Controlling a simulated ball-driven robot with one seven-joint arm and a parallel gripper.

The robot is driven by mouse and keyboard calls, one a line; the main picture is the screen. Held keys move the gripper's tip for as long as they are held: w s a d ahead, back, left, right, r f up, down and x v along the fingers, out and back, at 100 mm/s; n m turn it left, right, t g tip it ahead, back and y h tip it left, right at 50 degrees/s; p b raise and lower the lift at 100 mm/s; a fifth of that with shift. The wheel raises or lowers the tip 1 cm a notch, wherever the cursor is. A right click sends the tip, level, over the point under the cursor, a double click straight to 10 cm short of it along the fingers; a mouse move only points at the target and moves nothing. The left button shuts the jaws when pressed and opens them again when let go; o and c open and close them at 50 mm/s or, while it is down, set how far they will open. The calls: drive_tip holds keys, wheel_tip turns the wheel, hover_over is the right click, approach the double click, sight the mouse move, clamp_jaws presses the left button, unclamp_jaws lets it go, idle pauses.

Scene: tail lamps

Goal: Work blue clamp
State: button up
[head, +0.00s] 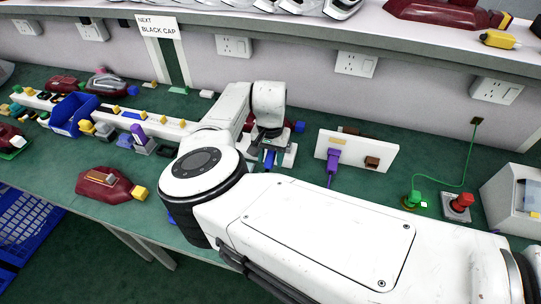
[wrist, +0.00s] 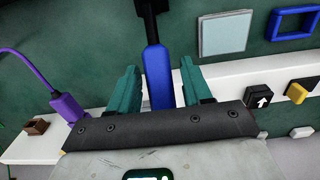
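The blue clamp shows in the wrist view as a blue handle (wrist: 158,82) with a black stem at its upper end. In the head view its blue handle (head: 269,160) is partly hidden by my arm. My gripper (wrist: 158,66) has its teal fingers on either side of the handle. A narrow gap shows at the right finger, so the gripper looks open around the handle and not closed on it. In the head view my gripper (head: 268,147) is mostly covered by its own wrist.
A white board with a purple plug (head: 333,160) stands right of the clamp. A red button (head: 462,201) and a green cable are farther right. A blue bin (head: 74,114) and a white rail of small parts stand left. A red lamp (head: 108,184) lies front left. A sign reads "NEXT BLACK CAP" (head: 158,26).

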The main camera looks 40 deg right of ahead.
clamp_jaws()
